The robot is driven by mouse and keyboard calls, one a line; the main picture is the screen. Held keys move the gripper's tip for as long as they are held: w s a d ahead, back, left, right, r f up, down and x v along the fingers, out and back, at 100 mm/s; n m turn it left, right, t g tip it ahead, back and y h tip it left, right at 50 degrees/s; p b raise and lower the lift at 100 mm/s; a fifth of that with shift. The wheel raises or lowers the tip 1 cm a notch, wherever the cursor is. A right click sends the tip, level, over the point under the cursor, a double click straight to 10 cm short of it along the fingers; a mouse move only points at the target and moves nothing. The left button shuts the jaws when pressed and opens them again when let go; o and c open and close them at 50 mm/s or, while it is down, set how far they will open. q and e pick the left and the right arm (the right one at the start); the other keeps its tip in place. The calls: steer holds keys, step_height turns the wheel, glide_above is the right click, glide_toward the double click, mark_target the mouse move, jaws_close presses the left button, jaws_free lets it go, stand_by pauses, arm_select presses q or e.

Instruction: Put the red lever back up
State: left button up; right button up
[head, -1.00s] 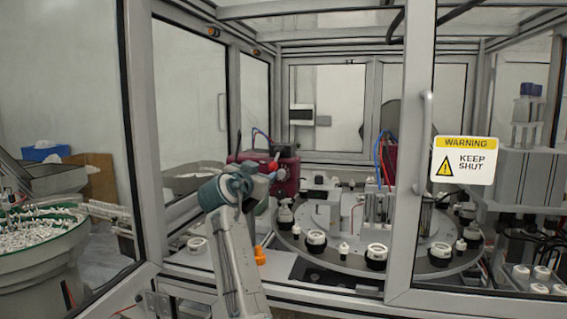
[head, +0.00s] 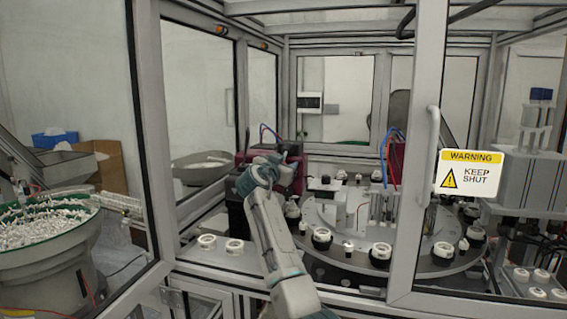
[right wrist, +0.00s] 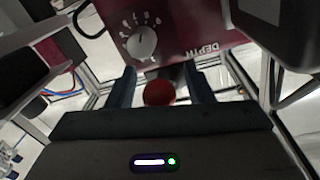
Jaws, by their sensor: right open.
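The red lever's round knob (right wrist: 159,92) shows in the right wrist view, in front of the dark red box (right wrist: 185,25) with a white dial and the word DEPTH. My right gripper (right wrist: 160,80) is open, with one finger on each side of the knob and visible gaps between. In the head view my right gripper (head: 272,166) is at the front of the dark red box (head: 298,166) and hides the lever. I cannot tell the lever's angle. My left gripper is not in view.
A round turntable (head: 335,262) with several white caps is right of my arm. Two white rings (head: 234,246) sit on the ledge to its left. A frame post (head: 413,190) and a door with a warning sign (head: 469,173) stand at right. A parts bowl (head: 45,235) is at left.

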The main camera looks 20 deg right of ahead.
steer(key=shift+c, duration=1.4)
jaws_close()
